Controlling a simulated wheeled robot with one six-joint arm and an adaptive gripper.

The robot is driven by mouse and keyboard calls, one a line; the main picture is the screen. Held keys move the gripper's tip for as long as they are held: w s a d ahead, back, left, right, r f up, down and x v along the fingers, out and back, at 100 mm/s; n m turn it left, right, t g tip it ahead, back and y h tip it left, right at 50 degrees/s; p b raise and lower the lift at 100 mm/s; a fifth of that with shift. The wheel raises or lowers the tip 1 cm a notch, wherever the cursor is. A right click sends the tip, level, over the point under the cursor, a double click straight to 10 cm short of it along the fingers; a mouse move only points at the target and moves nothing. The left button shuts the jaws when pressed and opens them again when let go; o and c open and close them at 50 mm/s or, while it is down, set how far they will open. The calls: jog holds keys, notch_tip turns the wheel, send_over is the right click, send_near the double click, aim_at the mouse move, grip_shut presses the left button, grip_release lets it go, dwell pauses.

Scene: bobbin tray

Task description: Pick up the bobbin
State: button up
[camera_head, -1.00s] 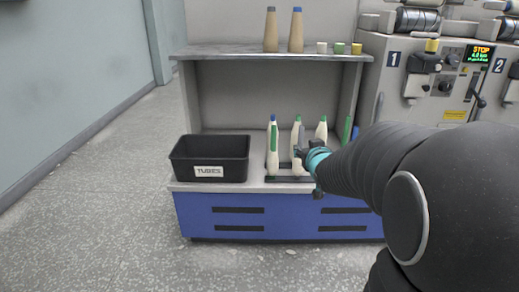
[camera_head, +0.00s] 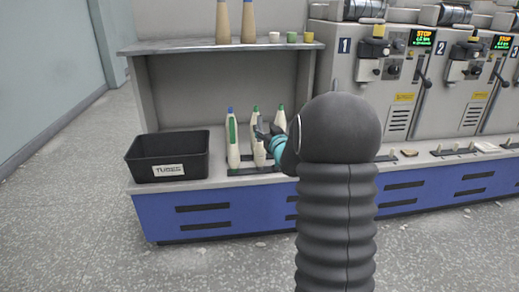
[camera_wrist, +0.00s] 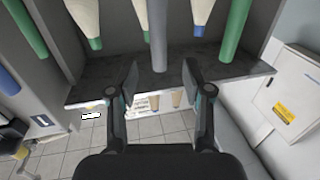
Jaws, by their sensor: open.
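Several cream bobbins with coloured tips stand upright on a dark tray (camera_head: 240,171) in the head view. The left bobbin (camera_head: 232,145) has a blue tip and a green stripe. The middle bobbin (camera_head: 255,120) and the right bobbin (camera_head: 280,120) have green tips. My gripper (camera_head: 263,134) is at the middle bobbin and hides part of it. In the wrist view my gripper (camera_wrist: 160,82) is open, with a grey rod-like shape (camera_wrist: 158,38) above the gap between its fingers. Pale tapered shapes with a green end (camera_wrist: 95,43) and a blue end (camera_wrist: 198,30) flank it. Contact cannot be told.
A black bin (camera_head: 140,163) labelled "TUBES" stands left of the tray. An upper shelf (camera_head: 190,46) above carries two brown cones (camera_head: 222,22) and small coloured caps. Machines (camera_head: 350,90) stand at the right. The floor at left is clear.

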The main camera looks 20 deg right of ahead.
aim_at(261, 124)
jog(key=shift+w+d+f, duration=0.1)
jog(key=shift+w+d, duration=0.05)
jog(key=shift+w, duration=1.35)
jog(key=shift+w+d+f, duration=0.1)
jog(key=shift+w+d, duration=0.05)
jog(key=shift+w, duration=1.35)
grip_shut()
